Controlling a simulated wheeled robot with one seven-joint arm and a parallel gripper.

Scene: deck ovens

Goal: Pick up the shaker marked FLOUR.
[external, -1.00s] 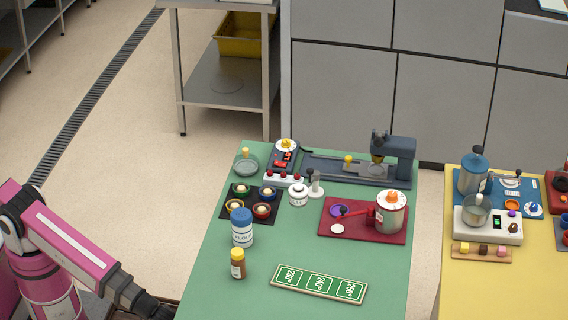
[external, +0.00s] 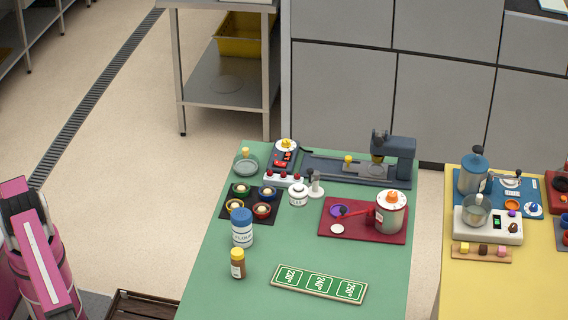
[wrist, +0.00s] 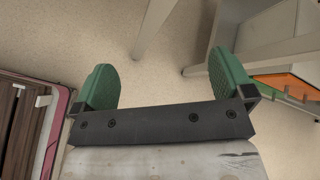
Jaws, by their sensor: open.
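The shaker marked FLOUR (external: 242,230) is a white cylinder with a blue lid. It stands upright on the left side of the green table (external: 225,290) in the external view, and its label is partly legible. My gripper shows in the wrist view (wrist: 165,85), with two green finger pads spread wide and nothing between them. It points at the bare floor. The shaker is not in the wrist view. In the external view my pink arm is at the lower left, off the table, and the gripper itself is out of frame.
A small brown bottle with a yellow cap (external: 238,263) stands just in front of the shaker. Small bowls on a black mat (external: 231,211) are behind it. A temperature sign (external: 319,283) lies to the right. A brown crate (external: 140,306) sits on the floor left of the table.

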